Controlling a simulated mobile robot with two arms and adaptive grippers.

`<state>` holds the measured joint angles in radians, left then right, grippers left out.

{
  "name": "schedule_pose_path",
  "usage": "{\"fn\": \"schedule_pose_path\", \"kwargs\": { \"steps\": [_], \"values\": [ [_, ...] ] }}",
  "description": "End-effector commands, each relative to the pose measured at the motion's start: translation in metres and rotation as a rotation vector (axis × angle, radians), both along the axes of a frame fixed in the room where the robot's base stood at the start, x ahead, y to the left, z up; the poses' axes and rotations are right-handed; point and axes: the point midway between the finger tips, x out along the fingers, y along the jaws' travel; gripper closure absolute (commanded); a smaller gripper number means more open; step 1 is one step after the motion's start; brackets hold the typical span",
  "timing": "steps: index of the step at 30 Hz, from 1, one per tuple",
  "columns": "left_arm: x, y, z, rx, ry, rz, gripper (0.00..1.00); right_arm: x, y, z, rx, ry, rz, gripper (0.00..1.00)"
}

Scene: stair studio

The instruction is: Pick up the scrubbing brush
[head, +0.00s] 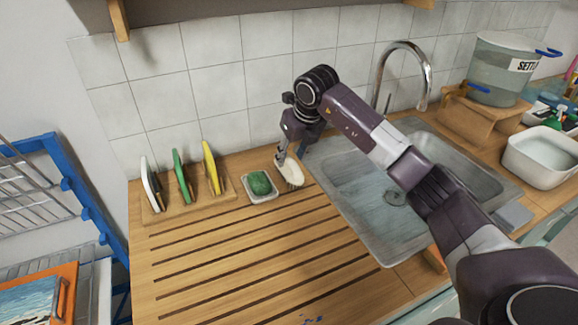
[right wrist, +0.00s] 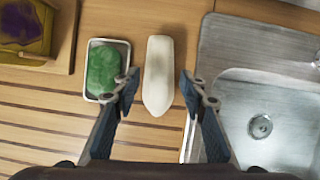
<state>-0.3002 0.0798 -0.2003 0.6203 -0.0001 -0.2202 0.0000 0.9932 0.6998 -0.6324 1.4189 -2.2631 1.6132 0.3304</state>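The scrubbing brush (head: 291,172), a cream oblong block with darker bristles at its lower edge, lies on the wooden drainboard between the soap dish and the sink. My right gripper (head: 283,157) is over it in the head view and hides part of it. In the right wrist view the brush (right wrist: 158,75) shows its smooth top, pointed towards me. My right gripper (right wrist: 161,88) is open there, with one finger on each side of the brush and a gap on both sides. The left finger overlaps the soap dish's edge. My left gripper is not in view.
A white dish (head: 250,196) with a green soap (head: 260,183) stands close left of the brush. A metal sink (head: 345,215) with a tap (head: 425,75) is to the right. A wooden rack (head: 157,215) holds colored boards. The grooved drainboard in front is mostly clear.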

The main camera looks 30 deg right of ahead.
Motion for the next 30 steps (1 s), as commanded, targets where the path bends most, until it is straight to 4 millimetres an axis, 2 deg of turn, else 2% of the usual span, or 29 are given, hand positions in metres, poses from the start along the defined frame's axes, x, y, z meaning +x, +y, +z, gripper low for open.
{"fn": "schedule_pose_path", "kwargs": {
  "steps": [5, 12, 22, 30],
  "values": [
    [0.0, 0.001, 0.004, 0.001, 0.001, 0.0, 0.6, 0.007, 0.0, -0.015, 0.0, -0.001, -0.001, 0.61],
    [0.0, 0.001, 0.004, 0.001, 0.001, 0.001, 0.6, 0.007, 0.0, -0.016, 0.0, -0.002, 0.0, 0.62],
    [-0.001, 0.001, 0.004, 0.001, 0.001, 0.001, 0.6, 0.007, 0.0, -0.015, 0.0, -0.002, -0.001, 0.98],
    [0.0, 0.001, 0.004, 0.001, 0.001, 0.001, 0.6, 0.007, 0.0, -0.015, 0.001, -0.003, -0.001, 1.0]
  ]
}}
